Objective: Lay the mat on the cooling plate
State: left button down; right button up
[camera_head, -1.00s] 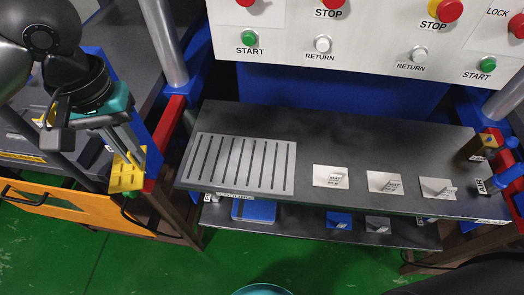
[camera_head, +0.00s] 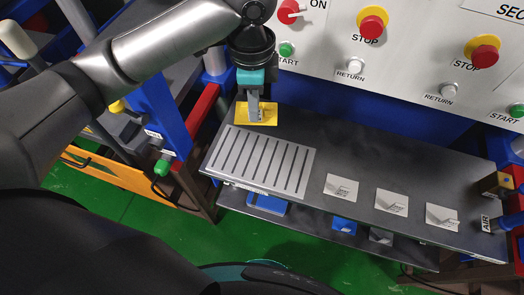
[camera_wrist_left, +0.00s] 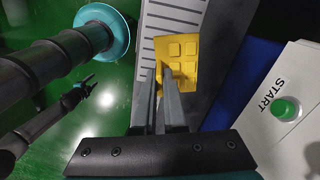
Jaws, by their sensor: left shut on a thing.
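My left gripper (camera_head: 256,116) is shut on the yellow mat (camera_head: 241,113). The mat is a small square, held near the back left of the dark bench, just behind the slotted plate. The left wrist view also shows the mat (camera_wrist_left: 188,46), with raised square pads, at the tips of the fingers (camera_wrist_left: 168,80). The cooling plate (camera_head: 262,160), pale grey with dark slots, lies bare on the left of the bench; it also shows in the left wrist view (camera_wrist_left: 160,30). What seems to be my right gripper (camera_wrist_left: 87,83) is small in the left wrist view.
Small pale plates with brackets (camera_head: 341,187) stand on the bench (camera_head: 310,135) to the right. A white panel with stop and start buttons (camera_head: 400,55) rises behind. Blue items (camera_head: 268,204) sit on the lower shelf (camera_head: 320,225).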

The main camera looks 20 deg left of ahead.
pick_arm(q)
jog(key=m, duration=0.1)
jog(key=m+p, duration=0.1)
jog(key=shift+w+d+r+m, duration=0.1)
jog(key=shift+d+r+m, duration=0.1)
jog(key=shift+d+m, duration=0.15)
jog(key=shift+f+m, duration=0.25)
jog(key=b, duration=0.4)
send_over(259, 166)
notch_tip(259, 166, down, 20)
jog(key=shift+r, duration=0.2)
pick_arm(e)
notch_tip(259, 166, down, 2)
jog(key=shift+f, duration=0.1)
pick_arm(q)
jog(key=shift+f, duration=0.15)
jog(key=c, duration=1)
grip_release()
notch_tip(259, 166, up, 12)
jog(key=p, duration=0.2)
jog(key=shift+r+p, duration=0.2)
jog(key=shift+p, duration=0.15)
pick_arm(e)
notch_tip(259, 166, up, 3)
jog(key=shift+f, duration=0.2)
